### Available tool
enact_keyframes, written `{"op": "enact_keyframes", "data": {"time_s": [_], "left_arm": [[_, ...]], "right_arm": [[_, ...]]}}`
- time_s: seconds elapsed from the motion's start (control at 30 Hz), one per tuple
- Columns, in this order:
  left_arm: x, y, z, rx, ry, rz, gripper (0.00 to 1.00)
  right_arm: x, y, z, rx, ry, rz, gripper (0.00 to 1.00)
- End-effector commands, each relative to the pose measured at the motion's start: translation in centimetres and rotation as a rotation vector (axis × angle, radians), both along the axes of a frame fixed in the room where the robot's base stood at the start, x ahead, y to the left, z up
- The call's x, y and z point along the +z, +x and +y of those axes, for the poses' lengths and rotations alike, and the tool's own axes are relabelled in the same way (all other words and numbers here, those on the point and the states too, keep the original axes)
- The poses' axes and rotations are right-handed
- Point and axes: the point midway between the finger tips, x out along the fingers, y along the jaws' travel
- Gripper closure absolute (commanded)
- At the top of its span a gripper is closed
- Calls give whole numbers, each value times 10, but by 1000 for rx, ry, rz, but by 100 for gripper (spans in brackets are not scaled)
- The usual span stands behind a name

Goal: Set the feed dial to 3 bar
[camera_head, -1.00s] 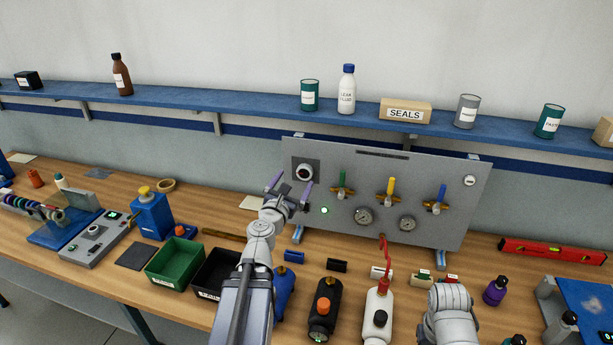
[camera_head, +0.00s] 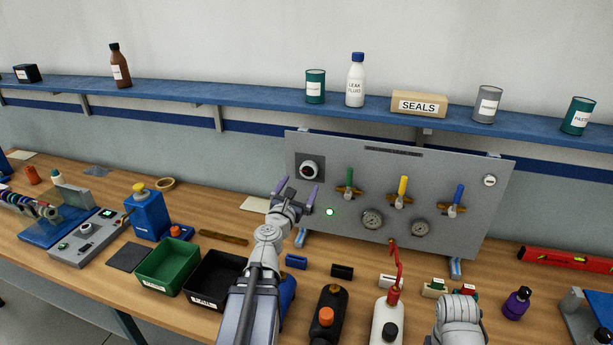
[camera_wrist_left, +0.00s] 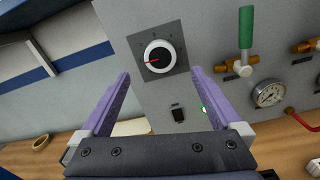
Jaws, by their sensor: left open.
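The feed dial (camera_head: 309,170) is a round white-rimmed knob on a dark square plate at the upper left of the grey panel (camera_head: 470,215). In the left wrist view the dial (camera_wrist_left: 160,57) has a dark face and a red pointer toward the picture's left; its scale marks are too small to read. My left gripper (camera_head: 296,189) is open and empty, just below and in front of the dial. In the left wrist view its purple fingers (camera_wrist_left: 160,82) stand apart, with the dial above and between their tips. My right arm shows at the lower right, but its gripper does not show.
The panel also carries green (camera_head: 349,177), yellow (camera_head: 403,189) and blue (camera_head: 458,195) valve handles, two gauges and a lit green lamp (camera_head: 330,212). Green (camera_head: 168,266) and black bins and several bottles crowd the bench in front. A blue shelf runs above.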

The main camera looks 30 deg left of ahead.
Motion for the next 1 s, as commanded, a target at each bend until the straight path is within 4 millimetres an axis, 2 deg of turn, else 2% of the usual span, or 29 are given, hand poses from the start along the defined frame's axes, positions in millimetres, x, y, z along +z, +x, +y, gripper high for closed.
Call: {"op": "enact_keyframes", "data": {"time_s": [0.43, 0.53, 0.77, 1.0], "left_arm": [[0, 63, 15, -1, 0, 0, 1], [0, 69, 17, 0, 0, 0, 1], [0, 69, 16, 0, 0, 0, 1], [0, 69, 16, 0, 0, 0, 26]], "right_arm": [[0, 0, 0, 0, 0, 0, 100], [0, 0, 0, 0, 0, 0, 100], [0, 0, 0, 0, 0, 0, 100], [0, 0, 0, 0, 0, 0, 100]]}}
